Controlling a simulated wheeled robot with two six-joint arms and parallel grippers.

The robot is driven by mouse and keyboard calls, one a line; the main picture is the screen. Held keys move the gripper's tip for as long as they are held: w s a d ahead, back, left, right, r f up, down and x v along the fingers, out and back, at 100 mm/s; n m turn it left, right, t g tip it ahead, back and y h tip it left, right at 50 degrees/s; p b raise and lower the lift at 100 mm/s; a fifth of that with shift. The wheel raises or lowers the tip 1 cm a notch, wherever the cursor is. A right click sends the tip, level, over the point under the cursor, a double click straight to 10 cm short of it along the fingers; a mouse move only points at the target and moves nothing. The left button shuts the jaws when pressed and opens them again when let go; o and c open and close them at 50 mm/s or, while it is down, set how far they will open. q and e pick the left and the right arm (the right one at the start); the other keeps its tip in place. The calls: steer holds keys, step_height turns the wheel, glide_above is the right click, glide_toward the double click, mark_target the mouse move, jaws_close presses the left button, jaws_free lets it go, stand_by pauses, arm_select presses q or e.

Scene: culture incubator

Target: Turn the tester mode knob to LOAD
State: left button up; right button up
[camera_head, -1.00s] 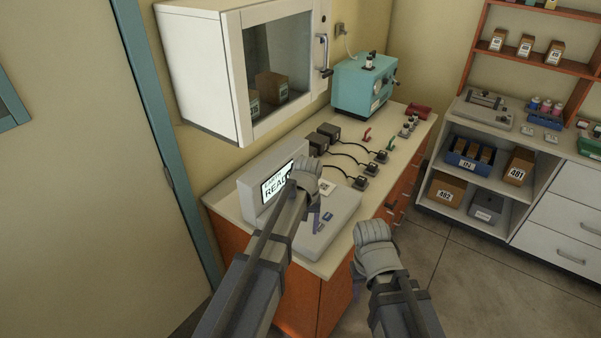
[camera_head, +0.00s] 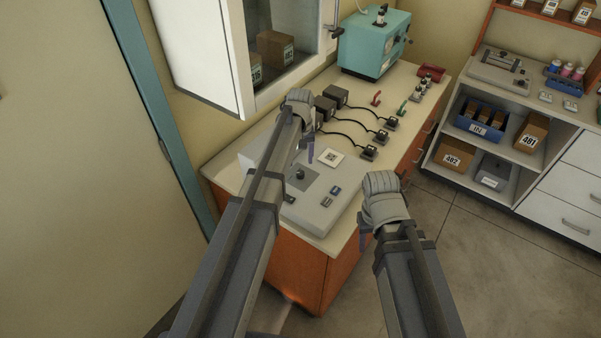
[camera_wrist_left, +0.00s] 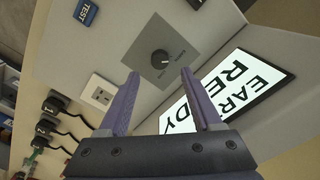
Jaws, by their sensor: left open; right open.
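The tester (camera_head: 318,212) is a light grey console on the counter. Its mode knob (camera_head: 300,174) is a small black dial on a darker grey square plate; it also shows in the left wrist view (camera_wrist_left: 160,57), with small lettering too fine to read. The tester screen (camera_wrist_left: 243,88) shows "READY" in the left wrist view. My left gripper (camera_head: 311,150) hangs over the back of the tester, and in the left wrist view its purple fingers (camera_wrist_left: 160,95) are apart, empty, pointing toward the knob without touching it. My right gripper (camera_head: 365,225) is open and empty right of the tester.
Black adapters with cords (camera_head: 368,152) lie behind the tester. A teal machine (camera_head: 368,45) stands at the back of the counter. A white wall cabinet (camera_head: 205,50) hangs above the counter's left side. Open floor (camera_head: 480,270) lies to the right.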

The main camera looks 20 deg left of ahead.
mark_target(300, 172)
arm_select(q)
step_height(300, 172, down, 6)
steer(key=b, duration=0.4)
steer(key=shift+r+b, duration=0.15)
steer(key=shift+b, duration=0.25)
jaws_close()
